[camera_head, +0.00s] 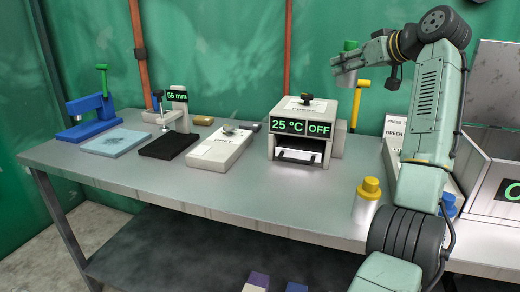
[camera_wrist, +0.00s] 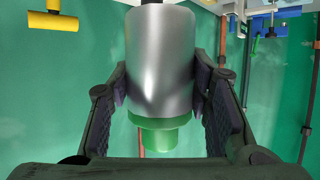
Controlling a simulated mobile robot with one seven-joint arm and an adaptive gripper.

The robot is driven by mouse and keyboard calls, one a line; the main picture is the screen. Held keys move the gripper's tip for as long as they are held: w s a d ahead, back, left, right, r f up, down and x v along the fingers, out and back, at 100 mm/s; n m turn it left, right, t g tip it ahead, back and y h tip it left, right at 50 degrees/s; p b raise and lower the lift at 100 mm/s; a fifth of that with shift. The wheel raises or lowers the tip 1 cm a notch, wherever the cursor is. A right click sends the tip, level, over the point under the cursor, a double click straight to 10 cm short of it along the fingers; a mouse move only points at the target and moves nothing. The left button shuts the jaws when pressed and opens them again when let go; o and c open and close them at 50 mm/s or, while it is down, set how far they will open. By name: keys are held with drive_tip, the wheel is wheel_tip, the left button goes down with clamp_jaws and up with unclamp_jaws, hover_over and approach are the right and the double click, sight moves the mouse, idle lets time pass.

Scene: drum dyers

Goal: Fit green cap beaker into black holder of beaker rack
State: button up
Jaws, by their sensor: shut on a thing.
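My gripper (camera_head: 348,63) is raised above the back of the bench, right of the oven. It is shut on the green cap beaker (camera_wrist: 160,65), a silver cylinder with a green cap. In the wrist view my gripper's (camera_wrist: 162,85) fingers press on both sides of the silver body, and the cap points down in that picture. In the head view the green cap (camera_head: 350,45) shows above the fingers, so the beaker looks about upright. I cannot make out the beaker rack or its black holder; my arm covers part of the bench's right side.
A yellow cap beaker (camera_head: 367,203) stands near the bench front, left of my arm. A blue cap beaker (camera_head: 448,206) is partly hidden behind my arm. The oven (camera_head: 303,150) reads 25 °C and OFF. A yellow-topped post (camera_head: 357,103) stands beneath my gripper.

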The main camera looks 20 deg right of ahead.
drive_tip(key=shift+w+d, duration=0.1)
wheel_tip(320, 180, down, 27)
drive_tip(key=p, duration=0.2)
drive_tip(key=shift+f+p, duration=0.2)
drive_tip(key=shift+p, duration=0.2)
drive_tip(key=shift+f, duration=0.15)
drive_tip(key=o, duration=1.3)
